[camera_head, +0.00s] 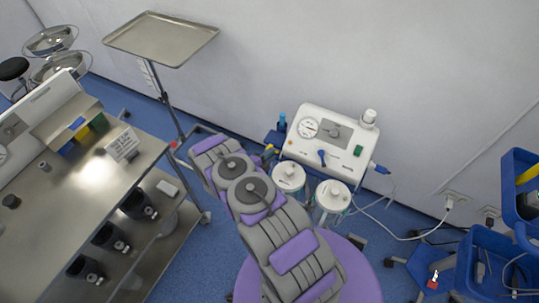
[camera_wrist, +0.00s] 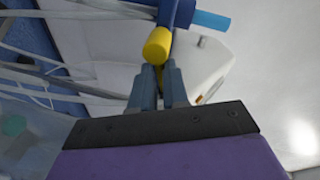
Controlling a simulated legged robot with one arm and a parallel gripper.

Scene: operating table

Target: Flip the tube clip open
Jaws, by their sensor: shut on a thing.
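The tube clip shows in the wrist view as a yellow rounded end (camera_wrist: 157,46) on a blue body (camera_wrist: 178,12). A light blue tube piece (camera_wrist: 212,20) sticks out of the blue body to the right. My gripper (camera_wrist: 160,72) has its two grey-blue fingers close together just below the yellow end, shut on the yellow clip part. My arm hides the gripper there.
Two white-lidded jars (camera_head: 289,177) stand in front of the machine, close to my arm. A steel tray stand (camera_head: 160,38) and a steel cart (camera_head: 60,190) are to the left. A blue cart (camera_head: 480,270) and a cable are to the right.

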